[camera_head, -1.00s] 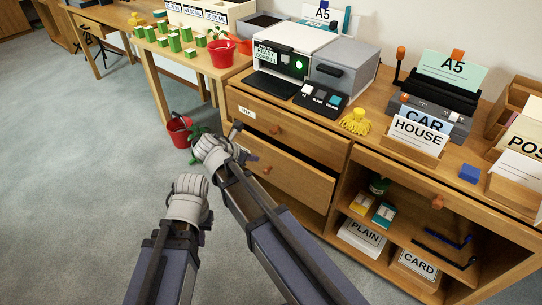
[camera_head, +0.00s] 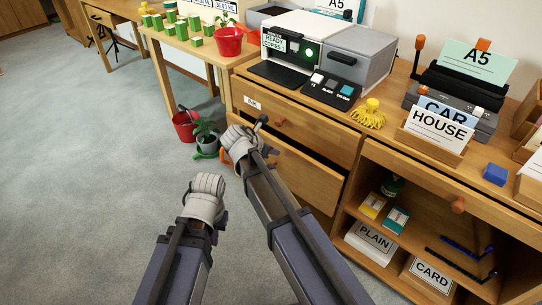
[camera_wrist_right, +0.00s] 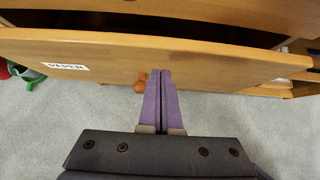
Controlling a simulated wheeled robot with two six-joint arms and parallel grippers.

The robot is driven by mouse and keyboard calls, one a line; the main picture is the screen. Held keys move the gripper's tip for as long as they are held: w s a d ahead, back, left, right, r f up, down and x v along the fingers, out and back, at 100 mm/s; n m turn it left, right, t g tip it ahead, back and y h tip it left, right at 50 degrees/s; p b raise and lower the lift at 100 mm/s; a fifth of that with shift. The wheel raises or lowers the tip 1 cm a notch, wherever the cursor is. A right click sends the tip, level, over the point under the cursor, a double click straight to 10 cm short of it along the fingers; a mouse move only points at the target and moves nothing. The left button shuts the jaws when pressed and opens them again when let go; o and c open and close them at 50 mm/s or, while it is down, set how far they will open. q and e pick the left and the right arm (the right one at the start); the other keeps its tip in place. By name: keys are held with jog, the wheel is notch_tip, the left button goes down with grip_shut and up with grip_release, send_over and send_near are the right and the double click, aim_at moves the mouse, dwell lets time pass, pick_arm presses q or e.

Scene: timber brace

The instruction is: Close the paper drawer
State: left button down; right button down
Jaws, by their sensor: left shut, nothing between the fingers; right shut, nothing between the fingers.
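The paper drawer (camera_head: 318,186) is the lower wooden drawer in the cabinet. It stands part open, with a dark gap above its front. In the right wrist view its front (camera_wrist_right: 215,68) carries a PAPER label (camera_wrist_right: 66,66) and a round knob (camera_wrist_right: 139,86). My right gripper (camera_head: 238,141) is shut and empty in front of this drawer. Its purple fingertips (camera_wrist_right: 160,74) overlap the drawer front just right of the knob; I cannot tell whether they touch it. My left gripper (camera_head: 207,186) is shut and empty, over open floor left of the right arm.
The ink drawer (camera_head: 310,133) above looks shut. A printer (camera_head: 355,63) stands on the cabinet top. Open shelves (camera_head: 420,235) with paper boxes lie to the right. The floor at left is clear.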

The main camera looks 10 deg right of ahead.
aim_at(284, 145)
pick_arm(q)
jog(key=shift+w+d+r, duration=0.1)
jog(key=shift+w+d, duration=0.1)
jog(key=shift+d, duration=0.3)
pick_arm(e)
jog(key=shift+w+d+r, duration=0.1)
jog(key=shift+w+d, duration=0.5)
jog(key=shift+d, duration=0.35)
jog(key=shift+w+d, duration=0.8)
jog(key=shift+d, duration=0.25)
jog(key=shift+s+a, duration=0.1)
